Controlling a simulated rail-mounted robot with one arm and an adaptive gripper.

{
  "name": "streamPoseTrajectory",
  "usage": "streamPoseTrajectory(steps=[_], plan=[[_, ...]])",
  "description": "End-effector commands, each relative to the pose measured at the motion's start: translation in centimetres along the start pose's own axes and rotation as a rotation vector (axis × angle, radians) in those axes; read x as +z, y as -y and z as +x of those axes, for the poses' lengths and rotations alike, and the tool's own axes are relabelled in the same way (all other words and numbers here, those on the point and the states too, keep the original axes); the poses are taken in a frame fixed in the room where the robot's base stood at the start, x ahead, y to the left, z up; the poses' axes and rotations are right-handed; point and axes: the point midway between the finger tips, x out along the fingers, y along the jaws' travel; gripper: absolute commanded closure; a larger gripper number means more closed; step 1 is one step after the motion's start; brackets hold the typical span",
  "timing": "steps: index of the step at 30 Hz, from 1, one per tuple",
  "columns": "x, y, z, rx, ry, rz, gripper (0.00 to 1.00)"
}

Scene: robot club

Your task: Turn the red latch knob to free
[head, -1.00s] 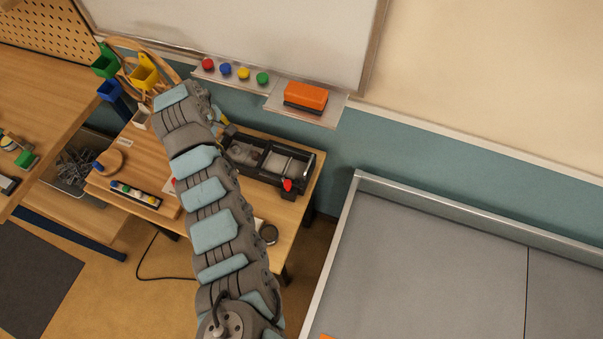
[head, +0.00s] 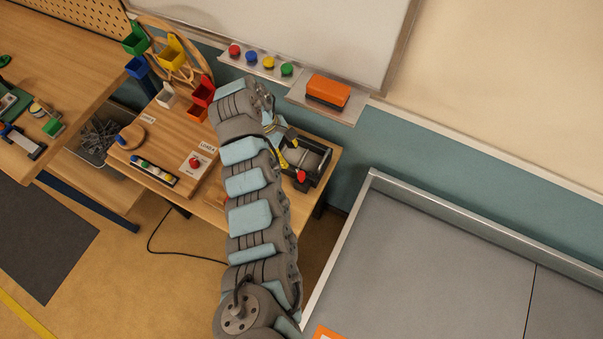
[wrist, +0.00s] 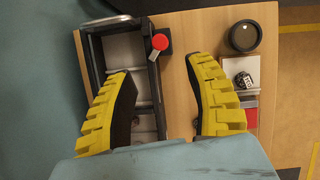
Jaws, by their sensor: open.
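The red latch knob (head: 301,176) is at the front right corner of a black box (head: 322,170) on the wooden table. My gripper (wrist: 159,68) is open and empty, with yellow ribbed fingers on either side in that view. The knob lies beyond the fingertips, between them sideways, and I see no contact. In the head view my arm hides part of the box, and the yellow fingers (head: 284,158) show near it.
A red button (head: 195,162) on a white card sits left of my arm. A tray shelf with an orange eraser (head: 328,91) overhangs behind.

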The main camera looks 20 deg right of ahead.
Motion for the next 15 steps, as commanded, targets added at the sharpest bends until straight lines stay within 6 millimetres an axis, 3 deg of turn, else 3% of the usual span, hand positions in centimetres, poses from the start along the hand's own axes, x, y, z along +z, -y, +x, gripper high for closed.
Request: streamPoseTrajectory(steps=[15], plan=[[0.0,0.1,6.6,-0.003,-0.001,0.001,0.46]])
